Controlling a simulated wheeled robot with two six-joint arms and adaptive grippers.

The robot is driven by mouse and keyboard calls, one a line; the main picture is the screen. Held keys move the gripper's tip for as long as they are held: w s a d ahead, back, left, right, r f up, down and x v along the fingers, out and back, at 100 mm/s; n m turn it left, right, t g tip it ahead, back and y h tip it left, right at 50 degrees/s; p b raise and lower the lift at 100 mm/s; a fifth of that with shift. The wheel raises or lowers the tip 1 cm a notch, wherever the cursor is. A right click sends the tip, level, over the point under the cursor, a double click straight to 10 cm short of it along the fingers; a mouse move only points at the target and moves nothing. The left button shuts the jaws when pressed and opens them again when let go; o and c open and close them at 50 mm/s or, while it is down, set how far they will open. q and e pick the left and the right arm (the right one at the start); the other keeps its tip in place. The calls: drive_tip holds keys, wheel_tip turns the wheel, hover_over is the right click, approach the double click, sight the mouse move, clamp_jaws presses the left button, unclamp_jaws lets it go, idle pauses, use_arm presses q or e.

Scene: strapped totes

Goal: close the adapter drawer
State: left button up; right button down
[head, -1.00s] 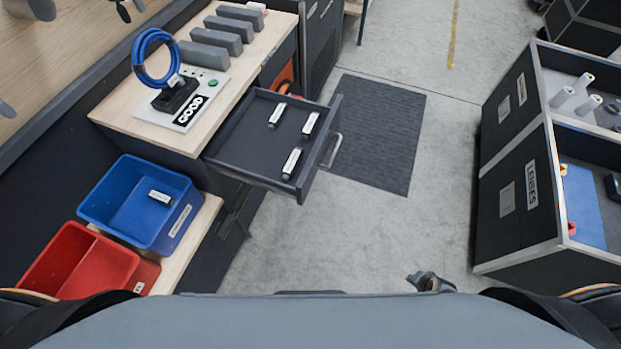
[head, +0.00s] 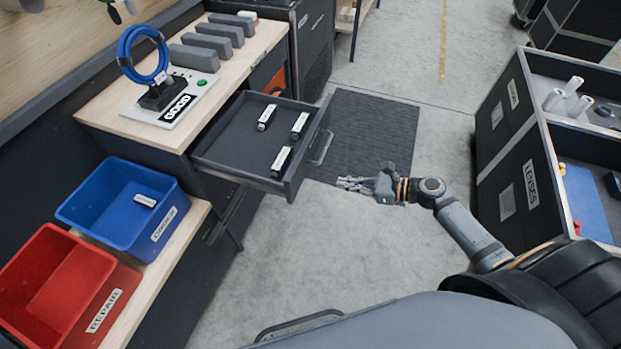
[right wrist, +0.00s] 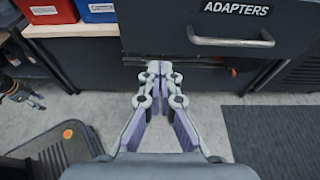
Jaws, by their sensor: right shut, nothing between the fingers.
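The adapter drawer (head: 238,172) is pulled out from the workbench, with three small adapters lying in it. In the right wrist view its dark front (right wrist: 170,20) carries the label "ADAPTERS" and a metal bar handle (right wrist: 232,42). The handle also shows in the head view (head: 322,148). My right gripper (head: 345,183) is shut and empty, in front of the drawer and close to the handle side. In the right wrist view my right gripper (right wrist: 160,65) points toward the drawer, below and left of the handle. It appears apart from the drawer. My left gripper is not in the head view.
A blue bin (head: 100,215) with one adapter and a red "REPAIR" bin (head: 45,305) stand on a low shelf at left. A "LENSES" case (head: 510,190) stands at right. The floor mat (head: 385,130) and floor between are clear.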

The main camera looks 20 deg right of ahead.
sight(301, 176)
drive_tip(key=x, duration=0.6)
drive_tip(key=r+x, duration=0.1)
drive_tip(key=x, duration=0.2)
drive_tip(key=shift+w+a+f+p, duration=0.15)
drive_tip(key=shift+w+a+p, duration=0.15)
drive_tip(key=shift+a+p, duration=0.1)
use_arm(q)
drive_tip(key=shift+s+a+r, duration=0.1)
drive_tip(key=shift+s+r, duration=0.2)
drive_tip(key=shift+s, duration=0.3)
use_arm(e)
drive_tip(key=shift+w+a+f, duration=0.1)
drive_tip(key=shift+w+a, duration=0.15)
drive_tip(key=shift+a, duration=0.15)
